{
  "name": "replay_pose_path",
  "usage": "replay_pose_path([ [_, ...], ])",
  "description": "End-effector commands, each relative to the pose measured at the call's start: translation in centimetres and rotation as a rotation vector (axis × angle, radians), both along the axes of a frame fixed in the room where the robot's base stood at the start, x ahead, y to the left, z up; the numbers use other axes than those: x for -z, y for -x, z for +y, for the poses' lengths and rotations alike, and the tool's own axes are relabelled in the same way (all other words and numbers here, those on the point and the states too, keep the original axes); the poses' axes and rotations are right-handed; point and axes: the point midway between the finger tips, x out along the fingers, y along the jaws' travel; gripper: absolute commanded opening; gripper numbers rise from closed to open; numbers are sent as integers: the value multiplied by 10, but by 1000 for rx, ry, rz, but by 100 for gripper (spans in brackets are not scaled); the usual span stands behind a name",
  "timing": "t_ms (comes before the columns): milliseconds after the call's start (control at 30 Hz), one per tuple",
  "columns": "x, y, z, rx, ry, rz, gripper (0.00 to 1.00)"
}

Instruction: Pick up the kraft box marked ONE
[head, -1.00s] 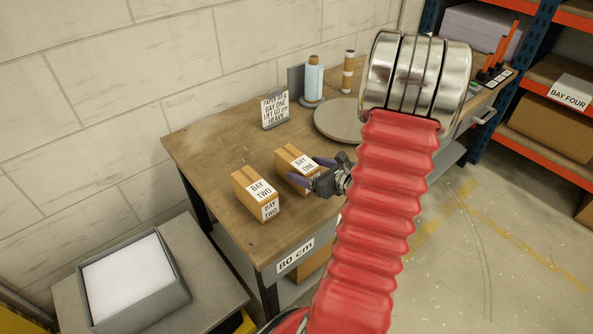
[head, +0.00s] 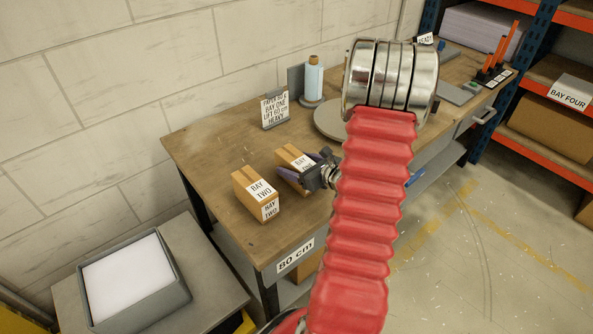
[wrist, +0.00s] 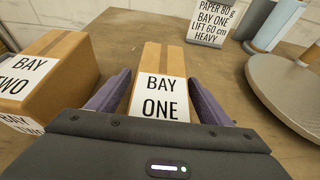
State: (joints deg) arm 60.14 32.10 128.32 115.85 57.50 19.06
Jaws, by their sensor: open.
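The kraft box marked BAY ONE (head: 292,157) stands on the wooden table, with its label partly hidden by my gripper in the head view. In the wrist view the BAY ONE box (wrist: 163,75) lies straight ahead, its label facing me. My gripper (wrist: 160,100) is open, with one purple finger on each side of the box's near end. Whether the fingers touch the box, I cannot tell. In the head view my gripper (head: 303,170) is at the box's front right.
The kraft box marked BAY TWO (head: 252,190) stands close on the left; it also shows in the wrist view (wrist: 48,75). A sign (head: 275,108), a blue roll (head: 314,78) and a round grey disc (head: 330,118) stand behind. The table's front edge is near.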

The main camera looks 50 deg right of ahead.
Motion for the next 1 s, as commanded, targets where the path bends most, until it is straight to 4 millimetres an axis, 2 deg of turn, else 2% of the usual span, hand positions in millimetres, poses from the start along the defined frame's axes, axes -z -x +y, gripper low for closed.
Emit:
replay_pose_path([
  [467,0,0,0,0,0,0,73],
  [1000,0,1,0,0,0,0,35],
])
